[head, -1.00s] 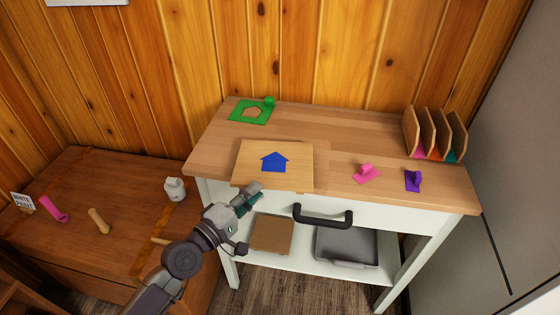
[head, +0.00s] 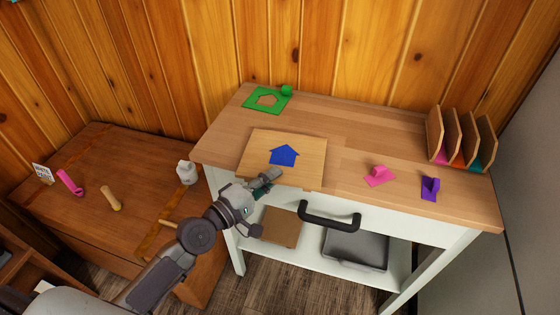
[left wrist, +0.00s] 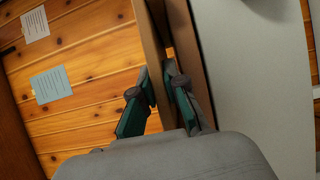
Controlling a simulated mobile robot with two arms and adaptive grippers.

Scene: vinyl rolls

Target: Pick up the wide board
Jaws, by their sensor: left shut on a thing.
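The wide board (head: 305,145) is a light wooden rectangle lying on the front left of the tabletop, with a blue house shape (head: 284,155) on it. Its front edge reaches the table's front edge. My left gripper (head: 269,177) is shut on the board at this front edge. In the left wrist view my two green-padded fingers (left wrist: 158,100) stand on either side of a brown wooden edge (left wrist: 154,60); most of the board is out of that view. My right gripper is not in view.
The tabletop (head: 350,130) also holds a green cut-out plate (head: 250,102), a pink piece (head: 379,176), a purple piece (head: 430,188) and a wooden rack (head: 436,130). A black handle (head: 330,221) juts from the front. A low brown cabinet (head: 110,150) stands at left.

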